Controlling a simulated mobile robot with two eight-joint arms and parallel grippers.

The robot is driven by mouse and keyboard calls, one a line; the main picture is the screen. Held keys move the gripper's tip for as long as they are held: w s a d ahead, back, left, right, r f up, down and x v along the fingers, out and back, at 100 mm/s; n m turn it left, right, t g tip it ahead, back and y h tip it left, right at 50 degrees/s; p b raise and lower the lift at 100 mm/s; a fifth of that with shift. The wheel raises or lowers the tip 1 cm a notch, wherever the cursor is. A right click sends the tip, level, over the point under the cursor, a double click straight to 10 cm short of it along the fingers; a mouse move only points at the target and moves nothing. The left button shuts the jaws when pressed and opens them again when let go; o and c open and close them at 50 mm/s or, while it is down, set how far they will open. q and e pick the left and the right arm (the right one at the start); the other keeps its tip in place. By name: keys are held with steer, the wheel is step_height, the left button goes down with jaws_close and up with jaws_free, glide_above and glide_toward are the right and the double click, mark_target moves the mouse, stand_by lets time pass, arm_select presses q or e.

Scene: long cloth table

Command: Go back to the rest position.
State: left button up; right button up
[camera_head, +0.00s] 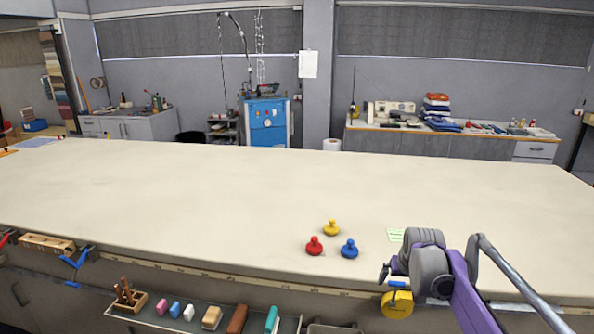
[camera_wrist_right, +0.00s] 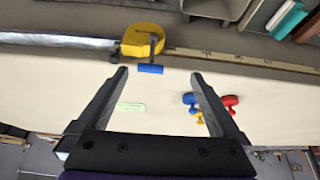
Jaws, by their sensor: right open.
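My right gripper (camera_head: 388,274) is over the front edge of the table, at the right of the head view. In the right wrist view its two fingers (camera_wrist_right: 159,75) stand wide apart with nothing between the tips. The cream cloth table (camera_head: 200,195) lies below it. A red knob-topped piece (camera_head: 314,246), a yellow one (camera_head: 331,228) and a blue one (camera_head: 349,249) stand together on the table, left of the gripper and apart from it. My left gripper is not in view.
A yellow tape measure (camera_head: 397,304) is at the table's front edge, close under the right gripper. A green note (camera_head: 396,235) lies behind the gripper. A front tray (camera_head: 160,318) holds several small items. A wooden block (camera_head: 47,243) is at the left edge. The table's middle is clear.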

steer(key=s+a+r+n+p, duration=0.1)
steer(key=s+a, duration=0.3)
steer(key=s, duration=0.4)
steer(key=s+a, duration=0.4)
steer(key=s, duration=0.3)
steer(key=s+a+f, duration=0.2)
steer(key=s+f, duration=0.2)
steer(key=s, duration=0.5)
steer(key=s+a+f+n+y+p, duration=0.1)
steer(key=s+a+f, duration=0.2)
steer(key=s, duration=0.7)
steer(key=shift+s+a+f, duration=0.15)
steer(key=shift+a+f, duration=0.15)
steer(key=shift+f, duration=0.4)
